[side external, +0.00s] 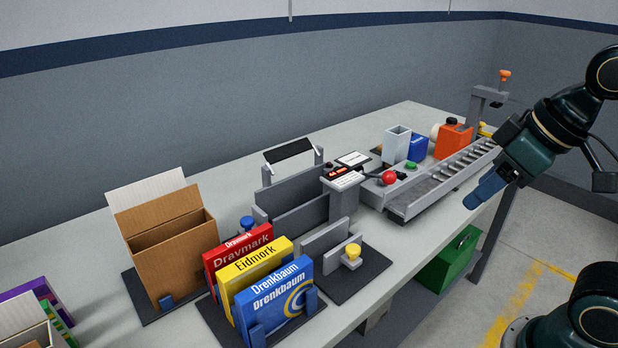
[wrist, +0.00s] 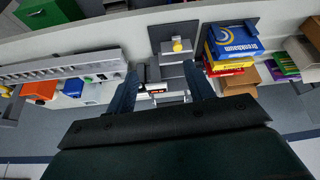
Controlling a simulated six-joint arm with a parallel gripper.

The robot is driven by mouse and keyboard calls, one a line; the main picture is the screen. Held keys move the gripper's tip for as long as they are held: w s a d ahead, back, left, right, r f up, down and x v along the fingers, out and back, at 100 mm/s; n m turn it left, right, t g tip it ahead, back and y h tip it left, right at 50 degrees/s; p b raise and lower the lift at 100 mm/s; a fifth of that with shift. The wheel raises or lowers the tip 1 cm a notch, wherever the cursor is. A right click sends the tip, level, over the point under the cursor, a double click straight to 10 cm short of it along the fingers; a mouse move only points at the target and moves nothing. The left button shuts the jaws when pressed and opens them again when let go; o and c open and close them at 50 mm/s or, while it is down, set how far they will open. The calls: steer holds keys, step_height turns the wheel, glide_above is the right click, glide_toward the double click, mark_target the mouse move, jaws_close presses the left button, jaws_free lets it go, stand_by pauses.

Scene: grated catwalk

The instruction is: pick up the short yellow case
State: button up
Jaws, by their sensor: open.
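The yellow case (side external: 255,268), printed "Eidmork", stands upright between a red case (side external: 238,252) and a blue case (side external: 275,305) in a holder at the table's front. Its lower front is partly hidden by the blue case. In the wrist view a thin yellow strip of it (wrist: 232,64) shows beside the blue case (wrist: 233,40), right of my fingers. My gripper (side external: 484,193) is far to the right of the cases, beyond the table's front edge in the side view. Its fingers are apart and empty in the wrist view (wrist: 162,69).
A brown carton (side external: 168,262) stands just left of the cases. A grey press-like fixture with a yellow knob (side external: 353,252) stands to their right. A roller conveyor (side external: 440,185), orange box (side external: 452,141) and red knob (side external: 389,177) lie nearer my gripper. A green crate (side external: 450,258) sits below the table.

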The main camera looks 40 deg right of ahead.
steer(key=w+a+r+n+g+y, duration=0.1)
steer(key=w+a+r+n, duration=0.1)
steer(key=w+a+n, duration=0.45)
steer(key=n+g+y, duration=0.2)
steer(key=n+g, duration=0.2)
steer(key=n, duration=0.6)
glide_above(255, 271)
steer(key=w+d, duration=0.1)
steer(key=d, duration=0.4)
steer(key=x, duration=0.2)
steer(key=d+x, duration=0.1)
steer(key=x, duration=0.2)
steer(key=d+x, duration=0.1)
steer(key=x, duration=0.2)
steer(key=shift+a+f, duration=0.1)
steer(key=shift+f, duration=0.3)
steer(key=shift+f, duration=0.1)
steer(key=shift+x, duration=4.2)
steer(key=shift+s, duration=0.1)
steer(key=shift+x, duration=2.6)
